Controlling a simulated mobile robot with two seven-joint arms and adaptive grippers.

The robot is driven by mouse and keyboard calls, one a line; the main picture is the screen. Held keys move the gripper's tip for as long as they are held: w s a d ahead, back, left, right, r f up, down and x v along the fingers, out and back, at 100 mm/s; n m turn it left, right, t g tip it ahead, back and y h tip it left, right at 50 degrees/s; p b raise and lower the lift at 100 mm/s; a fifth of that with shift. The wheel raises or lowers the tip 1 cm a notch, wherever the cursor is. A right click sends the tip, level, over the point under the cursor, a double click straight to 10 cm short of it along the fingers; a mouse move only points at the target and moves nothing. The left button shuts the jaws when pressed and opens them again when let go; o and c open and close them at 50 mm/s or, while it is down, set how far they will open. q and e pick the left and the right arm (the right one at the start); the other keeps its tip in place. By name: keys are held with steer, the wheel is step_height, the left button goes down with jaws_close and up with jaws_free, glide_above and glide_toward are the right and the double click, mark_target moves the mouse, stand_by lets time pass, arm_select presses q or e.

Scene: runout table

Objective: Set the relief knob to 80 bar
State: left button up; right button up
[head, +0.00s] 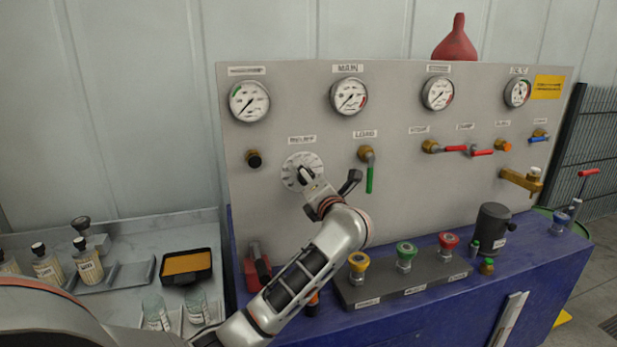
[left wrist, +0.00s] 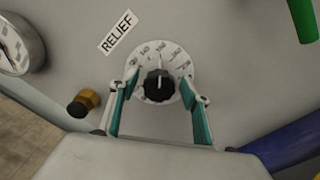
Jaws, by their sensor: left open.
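The relief knob (left wrist: 159,86) is a black knob on a round white numbered dial (left wrist: 178,64) under a RELIEF label (left wrist: 117,33) in the left wrist view. Its white pointer line points toward the top of that view; the numbers are too small to read surely. In the head view the dial (head: 294,167) is partly covered by my left arm. My left gripper (left wrist: 160,108) is open, with one teal-padded finger on each side of the knob and visible gaps between. I cannot tell whether the fingertips reach the panel. My right gripper is not in view.
A green-handled valve (head: 369,172) sits right of the dial, and a black-capped brass fitting (head: 254,159) sits left of it. Gauges (head: 349,96) line the panel top. Yellow, green and red knobs (head: 405,252) stand below on the blue bench (head: 390,320). Bottles (head: 87,262) stand at left.

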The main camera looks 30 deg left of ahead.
arm_select(q)
steer(key=c, duration=1)
steer(key=shift+c, duration=0.6)
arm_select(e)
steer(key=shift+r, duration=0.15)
arm_select(q)
steer(key=shift+b, duration=0.3)
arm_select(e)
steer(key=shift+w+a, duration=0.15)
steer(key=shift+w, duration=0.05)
